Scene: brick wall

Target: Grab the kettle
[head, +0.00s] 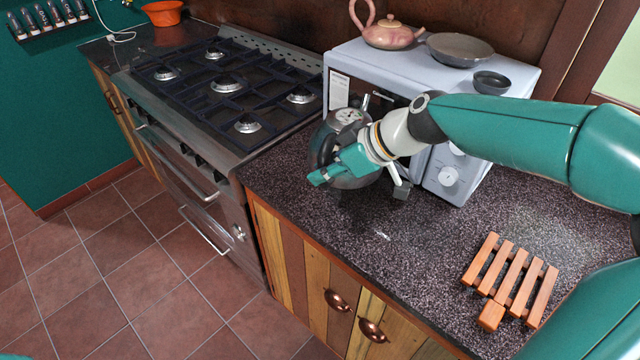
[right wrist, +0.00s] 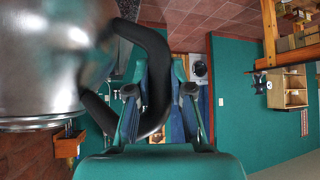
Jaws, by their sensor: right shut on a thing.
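The kettle (head: 348,119) is a shiny metal kettle on the dark speckled counter, in front of the microwave, partly hidden by my right arm in the head view. In the right wrist view its round metal body (right wrist: 50,60) fills the upper left, and its curved black handle (right wrist: 157,65) passes between my fingers. My right gripper (head: 326,174) is at the kettle's near side and is shut on the handle; it also shows in the right wrist view (right wrist: 160,95). Whether the kettle's base touches the counter is hidden. My left gripper is not in view.
The microwave (head: 455,178) stands close behind the kettle, with a pink teapot (head: 390,34), a pan (head: 460,48) and a small bowl (head: 491,82) on top. The gas stove (head: 225,90) is to the left. A wooden trivet (head: 512,275) lies at the right. The counter's front is clear.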

